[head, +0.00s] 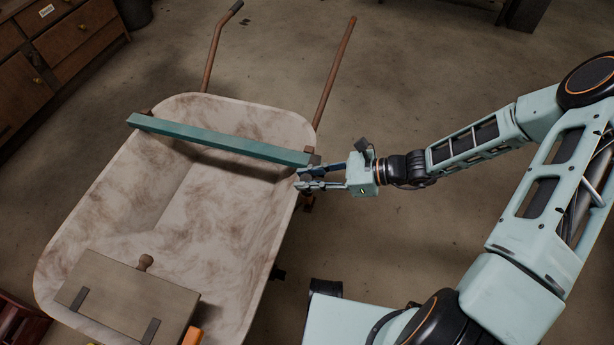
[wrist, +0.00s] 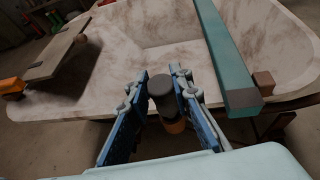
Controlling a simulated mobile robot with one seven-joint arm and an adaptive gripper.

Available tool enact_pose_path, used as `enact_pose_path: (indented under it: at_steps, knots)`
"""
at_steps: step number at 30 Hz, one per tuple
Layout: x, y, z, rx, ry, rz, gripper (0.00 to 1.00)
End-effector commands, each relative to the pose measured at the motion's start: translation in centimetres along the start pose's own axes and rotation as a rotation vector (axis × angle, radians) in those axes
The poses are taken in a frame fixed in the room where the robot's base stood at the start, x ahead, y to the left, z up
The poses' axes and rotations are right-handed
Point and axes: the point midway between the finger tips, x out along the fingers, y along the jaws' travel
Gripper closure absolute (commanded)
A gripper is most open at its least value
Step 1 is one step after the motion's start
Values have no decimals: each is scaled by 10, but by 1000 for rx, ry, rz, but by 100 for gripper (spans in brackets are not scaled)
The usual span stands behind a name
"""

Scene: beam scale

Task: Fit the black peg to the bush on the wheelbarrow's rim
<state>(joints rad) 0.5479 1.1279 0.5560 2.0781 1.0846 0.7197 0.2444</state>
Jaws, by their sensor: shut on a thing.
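The wheelbarrow (head: 215,215) is a worn, pale tray with brown marks. My gripper (head: 308,178) is at its right rim, just below the near end of the teal beam. In the wrist view my gripper (wrist: 161,92) has its blue fingers closed on the black peg (wrist: 161,84), whose round dark top shows between them. A brown-orange round part (wrist: 174,125) shows below the peg; I cannot tell whether it is the bush or part of the peg. Whether the peg touches the bush is hidden.
The teal beam (head: 220,138) lies across the wheelbarrow, with a small brown block (wrist: 264,83) beside its dark end. A wooden board with a knob (head: 126,297) and an orange object (head: 193,337) lie at the near end. Drawers (head: 75,45) stand at the upper left.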

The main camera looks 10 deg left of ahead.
Motion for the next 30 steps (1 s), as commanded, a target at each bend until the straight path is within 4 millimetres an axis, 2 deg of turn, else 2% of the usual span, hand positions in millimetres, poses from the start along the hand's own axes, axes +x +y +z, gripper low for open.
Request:
enact_pose_path:
  at_steps: [23, 24, 29, 30]
  knots:
    - [7, 0, -18, 0, 1, 0, 98]
    - [7, 0, -18, 0, 1, 0, 78]
    - [7, 0, -18, 0, 1, 0, 60]
    - [7, 0, -18, 0, 1, 0, 60]
